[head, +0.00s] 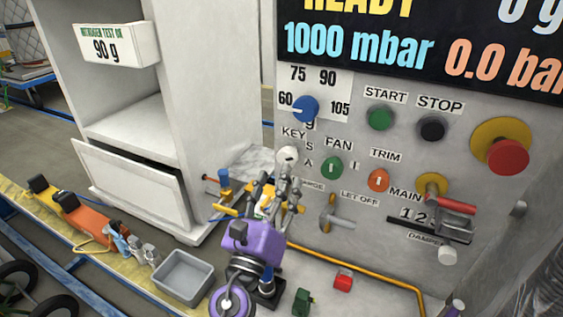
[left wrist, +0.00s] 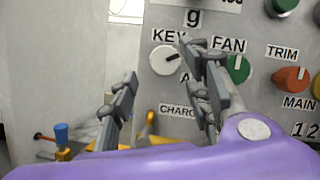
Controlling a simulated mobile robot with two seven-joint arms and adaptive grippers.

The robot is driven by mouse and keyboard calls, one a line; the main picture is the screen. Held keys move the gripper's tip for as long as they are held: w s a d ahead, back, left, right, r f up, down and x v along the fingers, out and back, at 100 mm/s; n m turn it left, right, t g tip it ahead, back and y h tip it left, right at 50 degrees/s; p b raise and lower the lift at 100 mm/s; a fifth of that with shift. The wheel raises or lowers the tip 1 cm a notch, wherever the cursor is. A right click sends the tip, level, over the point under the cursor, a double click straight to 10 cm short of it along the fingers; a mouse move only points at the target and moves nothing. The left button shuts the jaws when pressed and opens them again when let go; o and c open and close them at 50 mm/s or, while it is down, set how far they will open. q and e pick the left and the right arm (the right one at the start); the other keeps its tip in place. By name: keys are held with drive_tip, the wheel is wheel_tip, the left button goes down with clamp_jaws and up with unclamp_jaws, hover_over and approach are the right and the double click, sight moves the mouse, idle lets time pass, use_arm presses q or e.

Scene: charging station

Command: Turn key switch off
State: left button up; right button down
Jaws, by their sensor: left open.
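The key switch is a round white knob (head: 287,157) under the KEY label on the grey control panel (head: 345,262). My left gripper (head: 278,176), with a purple body, is open in front of the panel just below the knob. In the left wrist view its grey fingers (left wrist: 160,72) stand apart, and the knob appears between their tips. I cannot tell whether a finger touches it. In the head view the fingertips partly cover the knob's lower edge. My right gripper is not in view.
Close right of the key are the green FAN knob (head: 331,168) and orange TRIM knob (head: 378,180). Above sits a blue dial (head: 305,109). A lever (head: 333,215) and yellow pipe (head: 370,279) lie below. A grey bin (head: 184,275) stands at lower left.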

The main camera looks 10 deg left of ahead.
sight(283, 161)
use_arm(q)
drive_tip(key=p+x, duration=0.1)
drive_tip(key=x, duration=0.3)
drive_tip(key=shift+d+r, duration=0.15)
drive_tip(key=shift+r, duration=0.05)
drive_tip(key=shift+w, duration=0.3)
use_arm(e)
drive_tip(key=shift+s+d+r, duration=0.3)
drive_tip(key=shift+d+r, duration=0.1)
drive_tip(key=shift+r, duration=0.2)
use_arm(q)
drive_tip(key=shift+c, duration=0.4)
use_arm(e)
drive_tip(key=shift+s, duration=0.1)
use_arm(q)
drive_tip(key=c, duration=1)
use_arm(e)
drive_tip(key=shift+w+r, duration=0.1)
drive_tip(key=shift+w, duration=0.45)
